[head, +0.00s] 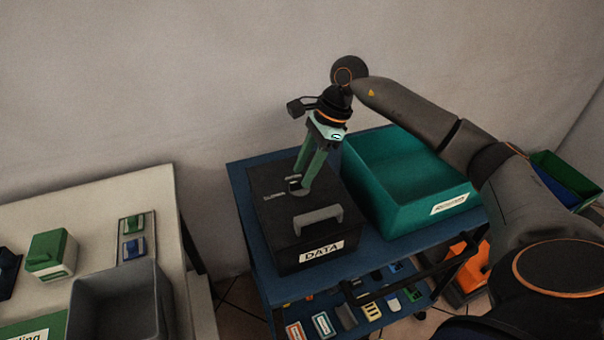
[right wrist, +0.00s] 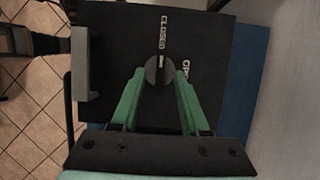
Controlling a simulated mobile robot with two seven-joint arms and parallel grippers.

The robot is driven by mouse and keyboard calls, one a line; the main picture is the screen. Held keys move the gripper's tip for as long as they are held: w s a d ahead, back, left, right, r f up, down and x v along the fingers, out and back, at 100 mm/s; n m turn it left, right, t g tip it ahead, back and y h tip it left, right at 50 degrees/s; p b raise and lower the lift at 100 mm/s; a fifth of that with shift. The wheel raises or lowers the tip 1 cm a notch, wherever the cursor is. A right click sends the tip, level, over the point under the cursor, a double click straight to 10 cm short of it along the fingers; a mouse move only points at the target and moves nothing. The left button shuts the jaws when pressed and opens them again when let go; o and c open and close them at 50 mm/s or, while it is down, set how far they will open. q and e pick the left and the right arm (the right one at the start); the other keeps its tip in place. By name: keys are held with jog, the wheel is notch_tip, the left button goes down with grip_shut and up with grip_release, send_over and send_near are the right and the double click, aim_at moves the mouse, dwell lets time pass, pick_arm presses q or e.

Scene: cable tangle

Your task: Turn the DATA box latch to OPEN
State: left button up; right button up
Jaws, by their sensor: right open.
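The black DATA box (head: 275,225) sits on the blue cart, its white DATA label facing front. Its latch is a round dark knob (right wrist: 158,71) on the lid. The knob's white mark points toward the word CLOSED in the right wrist view; the OPEN word is partly hidden by a finger. My right gripper (head: 302,188) points down at the lid, with its green fingers open. In the right wrist view the fingertips (right wrist: 160,80) are on either side of the knob, with no clear contact. My left gripper is in neither view.
A grey handle (head: 318,218) stands on the lid in front of the latch. A teal bin (head: 405,180) is right of the box on the blue cart (head: 262,268). A pale table (head: 95,205) with a grey bin (head: 120,305) is at left. The wall is behind.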

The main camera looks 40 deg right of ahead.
aim_at(299, 184)
jog(key=shift+x, duration=1.1)
grip_shut()
